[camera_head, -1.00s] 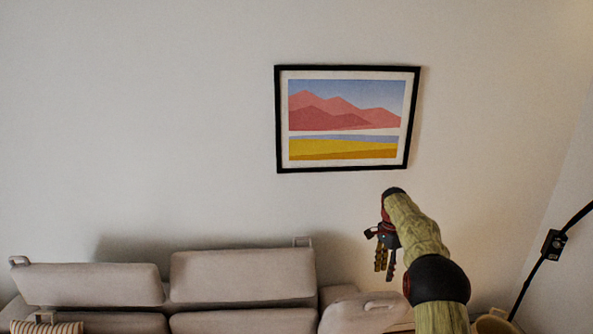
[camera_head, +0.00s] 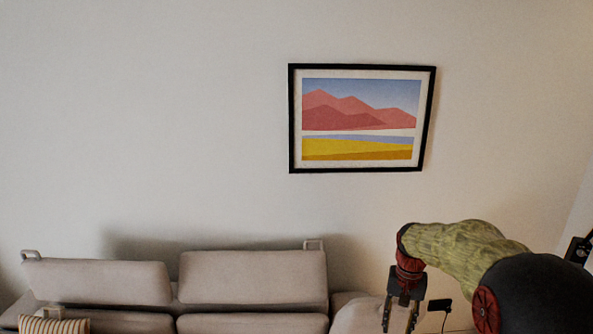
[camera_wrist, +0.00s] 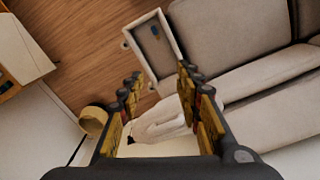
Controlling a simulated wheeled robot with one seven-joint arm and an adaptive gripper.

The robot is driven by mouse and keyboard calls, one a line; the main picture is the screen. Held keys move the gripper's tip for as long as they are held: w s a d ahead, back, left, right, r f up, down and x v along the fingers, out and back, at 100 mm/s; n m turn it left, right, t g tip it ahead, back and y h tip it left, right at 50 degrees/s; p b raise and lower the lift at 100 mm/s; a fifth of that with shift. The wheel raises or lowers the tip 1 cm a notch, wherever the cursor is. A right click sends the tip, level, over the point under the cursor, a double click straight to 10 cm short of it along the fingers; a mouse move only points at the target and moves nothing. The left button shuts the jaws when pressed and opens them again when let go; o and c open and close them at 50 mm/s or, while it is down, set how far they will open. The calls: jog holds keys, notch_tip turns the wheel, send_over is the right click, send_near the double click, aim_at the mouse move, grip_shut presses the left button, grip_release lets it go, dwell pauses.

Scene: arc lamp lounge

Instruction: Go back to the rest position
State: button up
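My gripper (camera_head: 401,318) hangs from the end of my arm at the lower right of the head view, fingers pointing down and their tips cut off by the frame edge. In the wrist view my gripper (camera_wrist: 161,76) shows two yellow and black fingers standing wide apart. Nothing is held between them. Beyond the gap the wrist camera looks down on the floor and furniture.
A beige sofa (camera_head: 252,278) with a striped cushion (camera_head: 53,326) stands along the wall under a framed picture (camera_head: 359,168). The wrist view shows a pale tray-like table (camera_wrist: 140,52) holding a small dark blue item (camera_wrist: 155,30), a yellow round object (camera_wrist: 93,120) and wooden floor (camera_wrist: 85,40).

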jog(key=s+a+f+n+t+b, duration=0.1)
jog(key=s+a+f+t+b, duration=0.1)
jog(key=s+b, duration=0.4)
jog(key=s+a+f+n+t+b, duration=0.2)
jog(key=s+b, duration=0.4)
jog(key=s, duration=0.8)
jog(key=s+a+f+n+t+b, duration=0.1)
jog(key=s+a+b, duration=0.3)
jog(key=s, duration=0.6)
jog(key=shift+s+a+f+n+t+b, duration=0.25)
jog(key=shift+f+t+b, duration=0.2)
jog(key=shift+b, duration=0.5)
